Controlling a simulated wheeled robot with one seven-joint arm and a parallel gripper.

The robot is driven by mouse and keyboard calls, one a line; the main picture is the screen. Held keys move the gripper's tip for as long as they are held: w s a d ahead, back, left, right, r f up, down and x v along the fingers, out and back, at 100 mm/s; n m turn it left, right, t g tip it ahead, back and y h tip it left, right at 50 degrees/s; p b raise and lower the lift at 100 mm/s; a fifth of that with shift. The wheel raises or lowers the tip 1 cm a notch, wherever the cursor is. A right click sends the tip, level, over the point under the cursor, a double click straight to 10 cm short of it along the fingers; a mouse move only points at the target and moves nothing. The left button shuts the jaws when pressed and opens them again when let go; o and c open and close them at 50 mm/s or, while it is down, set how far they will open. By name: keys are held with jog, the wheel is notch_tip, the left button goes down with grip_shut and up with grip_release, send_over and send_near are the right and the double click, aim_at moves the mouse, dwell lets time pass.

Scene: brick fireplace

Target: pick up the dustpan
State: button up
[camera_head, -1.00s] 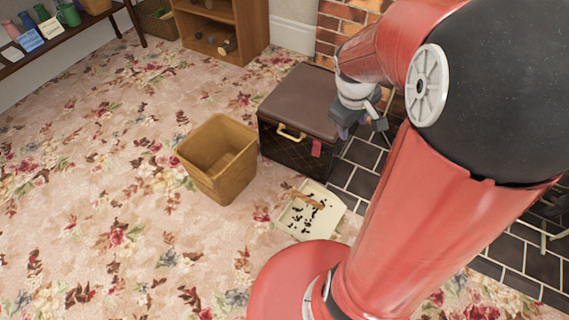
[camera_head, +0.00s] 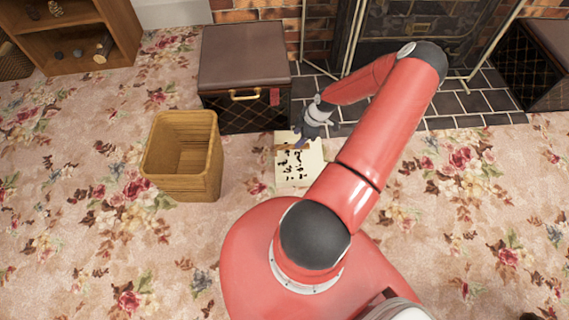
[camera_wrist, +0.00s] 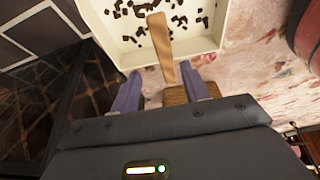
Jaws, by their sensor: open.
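The dustpan (camera_head: 290,180) is a cream, shallow tray with dark bits in it. It lies on the carpet in front of the brown trunk. In the wrist view the dustpan (camera_wrist: 124,53) fills the top middle. A wooden handle (camera_wrist: 158,38) reaches over its near wall, and a brown, brush-like block (camera_wrist: 176,97) shows below that wall. I cannot tell whether these belong to the dustpan. My gripper (camera_head: 302,143) is over the dustpan's far side, pointing down. In the wrist view my gripper (camera_wrist: 161,76) is open, its purple-grey fingers either side of the wooden handle's lower end.
A tan wastebasket (camera_head: 209,178) stands left of the dustpan. The brown trunk (camera_head: 243,57) is just behind, on the left. Dark hearth tiles (camera_head: 465,103) and a fireplace screen (camera_head: 418,27) lie behind on the right.

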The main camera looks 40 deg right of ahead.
aim_at(293, 147)
jog(key=x, duration=0.5)
jog(key=s+x, duration=0.1)
jog(key=x, duration=0.2)
jog(key=shift+a+f+b, duration=0.1)
jog(key=shift+f+b, duration=0.1)
jog(key=shift+b, duration=0.1)
jog(key=shift+f+b, duration=0.2)
jog(key=shift+b, duration=0.2)
dwell(0.4)
grip_shut()
jog(key=shift+w, duration=0.1)
